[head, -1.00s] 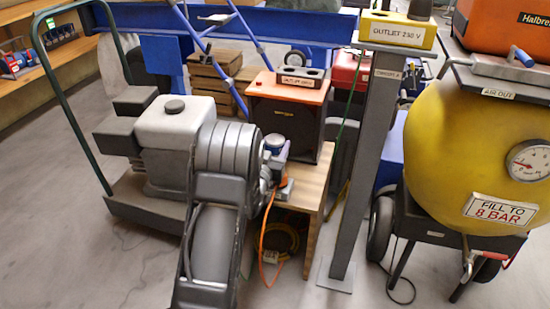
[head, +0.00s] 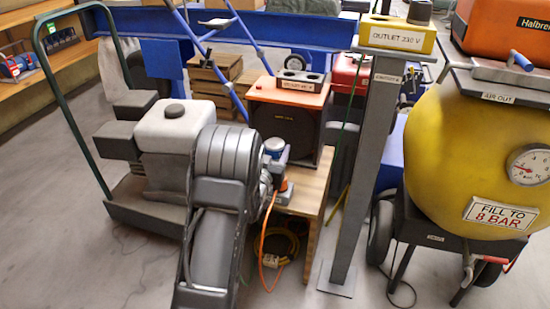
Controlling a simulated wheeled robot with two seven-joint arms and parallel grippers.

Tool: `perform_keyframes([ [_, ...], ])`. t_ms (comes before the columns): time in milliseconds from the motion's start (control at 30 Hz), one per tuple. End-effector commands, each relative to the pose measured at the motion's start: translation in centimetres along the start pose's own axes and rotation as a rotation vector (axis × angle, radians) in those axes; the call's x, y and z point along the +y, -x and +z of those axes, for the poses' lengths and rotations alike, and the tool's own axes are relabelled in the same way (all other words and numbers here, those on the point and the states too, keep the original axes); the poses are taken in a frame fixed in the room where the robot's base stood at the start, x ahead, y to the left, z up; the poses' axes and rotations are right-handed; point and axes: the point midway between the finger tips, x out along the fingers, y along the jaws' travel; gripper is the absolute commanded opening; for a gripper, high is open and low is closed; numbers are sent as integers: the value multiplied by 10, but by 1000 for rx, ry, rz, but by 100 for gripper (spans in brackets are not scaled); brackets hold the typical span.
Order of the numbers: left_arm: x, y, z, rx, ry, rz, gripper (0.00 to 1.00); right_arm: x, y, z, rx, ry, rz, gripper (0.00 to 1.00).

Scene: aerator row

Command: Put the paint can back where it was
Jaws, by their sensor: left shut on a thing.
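My left gripper (head: 272,167) is beside the wooden stand, partly hidden behind my own grey arm. I cannot tell whether the can touches the stand. My right gripper is not in view.
An orange cable (head: 266,235) hangs in front of the stand. A grey post (head: 368,190) with a yellow outlet box (head: 397,35) stands to the right, then a yellow tank (head: 470,150). A green-handled cart with an engine (head: 168,135) is on the left. The orange-topped box (head: 288,120) stands behind.

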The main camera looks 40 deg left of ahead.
Motion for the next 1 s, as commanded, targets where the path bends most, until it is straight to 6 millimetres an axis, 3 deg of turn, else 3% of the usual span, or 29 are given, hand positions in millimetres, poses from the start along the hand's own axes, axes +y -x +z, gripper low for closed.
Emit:
perform_keyframes([
  [267, 0, -1, -27, 6, 2, 1, 0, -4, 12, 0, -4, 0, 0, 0],
  [633, 0, 0, -92, 5, 2, -1, 0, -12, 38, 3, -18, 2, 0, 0],
  [1000, 0, 0, -101, 2, 1, 0, 0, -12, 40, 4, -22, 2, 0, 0],
])
